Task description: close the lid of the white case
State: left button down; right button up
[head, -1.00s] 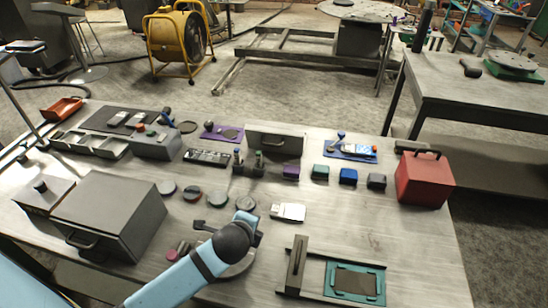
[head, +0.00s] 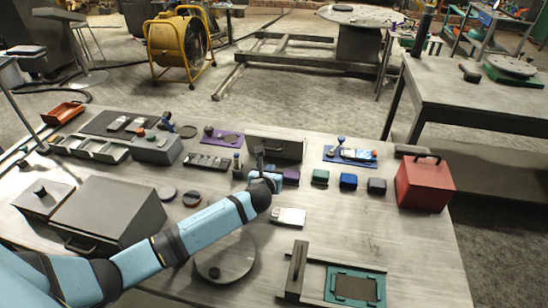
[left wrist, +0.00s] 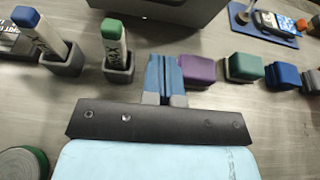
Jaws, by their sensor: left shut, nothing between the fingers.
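A small white, flat object (head: 289,216), which looks like the white case, lies on the table right of centre. It is too small for me to tell how its lid stands. My left gripper (head: 263,174) is shut and empty, behind and left of it, close to the marker holders. In the left wrist view the blue fingers (left wrist: 164,72) are together, between a green-capped marker (left wrist: 114,45) and a purple block (left wrist: 196,70). The white object does not show in that view. My right gripper is not in view.
A grey box with a handle (head: 108,213) stands at the left and a red box (head: 424,184) at the right. A grey panel with a handle (head: 276,147) is behind the gripper. A teal frame (head: 356,287) and round disc (head: 224,258) are nearer.

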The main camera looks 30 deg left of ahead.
aim_at(273, 150)
pick_arm(q)
jog(key=w, duration=0.2)
jog(key=w+a, duration=0.1)
jog(key=w, duration=0.1)
jog(key=shift+w+r, duration=0.1)
jog(key=shift+r, duration=0.15)
jog(key=shift+w+a+r+p, duration=0.25)
jog(key=shift+w+r+p, duration=0.05)
jog(key=shift+w, duration=0.35)
